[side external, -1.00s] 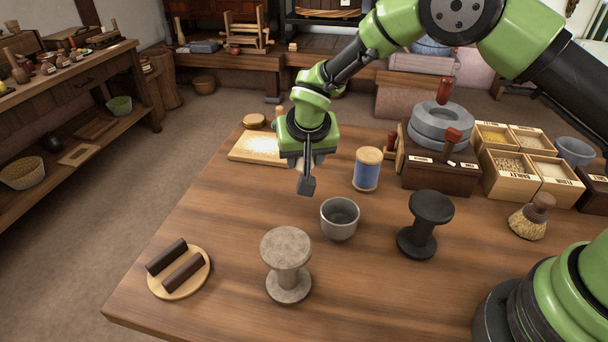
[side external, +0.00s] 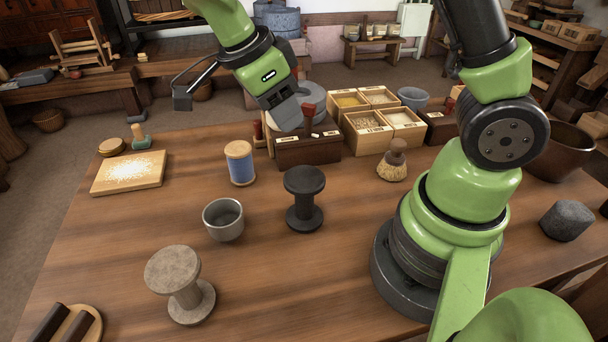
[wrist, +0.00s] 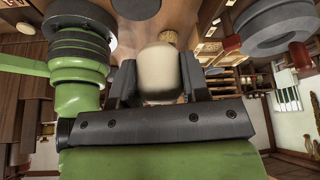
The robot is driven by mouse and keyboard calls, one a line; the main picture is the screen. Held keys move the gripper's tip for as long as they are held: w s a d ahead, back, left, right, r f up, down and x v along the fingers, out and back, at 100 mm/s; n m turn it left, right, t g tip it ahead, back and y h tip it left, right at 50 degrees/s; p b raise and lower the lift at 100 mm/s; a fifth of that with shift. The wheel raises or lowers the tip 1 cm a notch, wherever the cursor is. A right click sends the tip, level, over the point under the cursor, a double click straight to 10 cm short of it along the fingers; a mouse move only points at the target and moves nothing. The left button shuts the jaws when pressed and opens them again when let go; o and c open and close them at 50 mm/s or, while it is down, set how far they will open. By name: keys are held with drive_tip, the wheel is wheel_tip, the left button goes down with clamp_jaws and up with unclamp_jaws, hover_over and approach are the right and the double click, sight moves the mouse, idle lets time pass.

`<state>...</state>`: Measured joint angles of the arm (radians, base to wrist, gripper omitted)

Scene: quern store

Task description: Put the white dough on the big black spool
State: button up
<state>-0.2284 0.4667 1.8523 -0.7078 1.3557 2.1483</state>
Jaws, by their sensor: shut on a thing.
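The white dough (wrist: 160,72) is a pale, rounded lump between the two dark fingers of my gripper (wrist: 158,84) in the wrist view. My gripper is shut on it. In the side view my gripper (side external: 286,108) is raised above the table, in front of the stone quern, and the dough cannot be made out there. The big black spool (side external: 304,181) stands upright on the table, below and slightly right of my gripper. Its flat round top is bare, and the gripper is clear of it.
A blue thread spool (side external: 241,164) stands left of the black spool. A grey cup (side external: 223,220) and a stone-grey spool (side external: 173,268) are nearer the front.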

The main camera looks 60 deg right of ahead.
drive_tip(key=s+m+g, duration=0.1)
drive_tip(key=s+m, duration=0.2)
drive_tip(key=s, duration=0.1)
hover_over(312, 176)
drive_tip(key=f, duration=0.2)
drive_tip(key=a+f, duration=0.1)
drive_tip(key=shift+w+f+m+y, duration=0.3)
drive_tip(key=shift+w+f+y, duration=0.05)
drive_tip(key=shift+w+y, duration=0.05)
drive_tip(key=shift+w+f, duration=0.1)
drive_tip(key=shift+f, duration=2.35)
drive_tip(key=shift+f, duration=0.1)
drive_tip(key=o, duration=0.9)
